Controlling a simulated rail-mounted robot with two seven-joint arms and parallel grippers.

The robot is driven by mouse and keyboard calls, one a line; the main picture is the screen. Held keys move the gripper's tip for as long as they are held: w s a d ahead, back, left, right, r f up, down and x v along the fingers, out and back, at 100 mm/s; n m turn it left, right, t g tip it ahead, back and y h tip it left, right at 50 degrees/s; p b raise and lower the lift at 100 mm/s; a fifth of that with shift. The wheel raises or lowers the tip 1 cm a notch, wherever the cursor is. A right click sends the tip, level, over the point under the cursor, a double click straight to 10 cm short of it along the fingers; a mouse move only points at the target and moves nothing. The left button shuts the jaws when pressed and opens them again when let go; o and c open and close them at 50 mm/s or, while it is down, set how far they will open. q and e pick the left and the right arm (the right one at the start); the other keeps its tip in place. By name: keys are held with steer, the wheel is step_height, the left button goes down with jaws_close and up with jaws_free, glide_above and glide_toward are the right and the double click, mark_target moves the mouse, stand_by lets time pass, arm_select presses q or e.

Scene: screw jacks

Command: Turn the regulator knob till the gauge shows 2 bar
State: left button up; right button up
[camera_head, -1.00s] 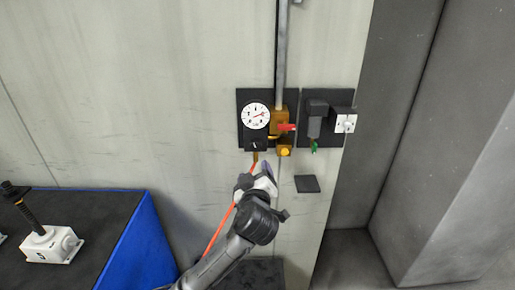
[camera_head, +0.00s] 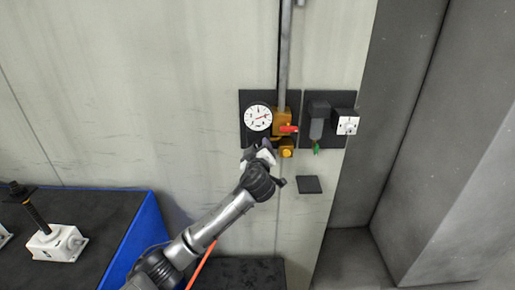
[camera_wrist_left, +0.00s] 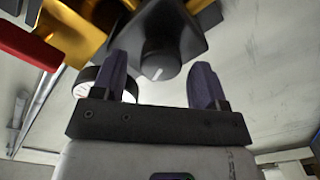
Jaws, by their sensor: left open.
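The round white gauge (camera_head: 258,117) with a red needle is on the dark wall panel in the head view; its numbers are too small to read. The black regulator knob (camera_wrist_left: 158,62) with a white mark shows in the left wrist view, while my gripper hides it in the head view. My left gripper (camera_wrist_left: 160,77) is open, its two dark fingers spread to either side of the knob, with no clear contact. It also shows just below the gauge in the head view (camera_head: 262,147). The gauge's edge (camera_wrist_left: 84,88) shows behind the left finger. My right gripper is out of view.
Right of the gauge are brass fittings with a red handle (camera_head: 288,129) and a yellow button (camera_head: 287,152). A second panel holds a grey filter (camera_head: 317,122) and a white-faced box (camera_head: 346,125). A dark table (camera_head: 95,215) with screw jacks stands left.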

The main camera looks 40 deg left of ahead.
arm_select(q)
steer(key=shift+w+a, duration=0.3)
steer(key=shift+c, duration=0.2)
steer(key=c, duration=0.9)
